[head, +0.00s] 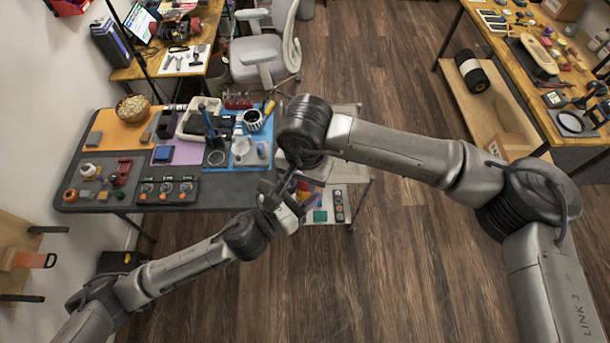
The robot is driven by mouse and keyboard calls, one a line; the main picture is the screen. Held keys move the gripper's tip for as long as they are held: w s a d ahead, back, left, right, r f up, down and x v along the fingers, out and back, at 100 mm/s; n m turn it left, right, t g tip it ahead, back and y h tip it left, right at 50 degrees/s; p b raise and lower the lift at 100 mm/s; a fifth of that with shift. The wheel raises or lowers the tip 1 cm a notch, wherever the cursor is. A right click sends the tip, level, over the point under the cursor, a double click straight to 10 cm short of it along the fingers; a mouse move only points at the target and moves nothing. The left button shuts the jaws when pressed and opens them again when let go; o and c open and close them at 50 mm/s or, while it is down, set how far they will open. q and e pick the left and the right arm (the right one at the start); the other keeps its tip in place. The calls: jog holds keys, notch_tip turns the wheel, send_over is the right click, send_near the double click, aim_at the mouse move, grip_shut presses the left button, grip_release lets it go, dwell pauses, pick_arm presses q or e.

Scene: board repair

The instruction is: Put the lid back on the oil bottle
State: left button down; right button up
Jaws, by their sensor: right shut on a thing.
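My right arm comes in from the right and bends down at a dark wrist; its gripper (291,183) points down just past the table's right edge. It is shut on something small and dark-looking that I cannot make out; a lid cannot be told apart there. My left arm comes up from the lower left, and its gripper (272,197) is close beside the right one, overlapping it in the picture. Whether the left fingers are open or shut is hidden. A pale piece shows by the left gripper. I cannot surely pick out the oil bottle.
The dark work table (225,193) carries a wooden bowl (133,107), a blue mat (240,153), a knob panel (166,190) and small containers. A cart (337,205) stands beside its right edge. A grey chair (257,58) is behind. The wooden floor (390,270) is clear.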

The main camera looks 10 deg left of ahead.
jog(key=c, duration=0.3)
jog(key=o, duration=1.1)
jog(key=shift+c, duration=0.2)
notch_tip(320, 180, up, 12)
dwell(0.5)
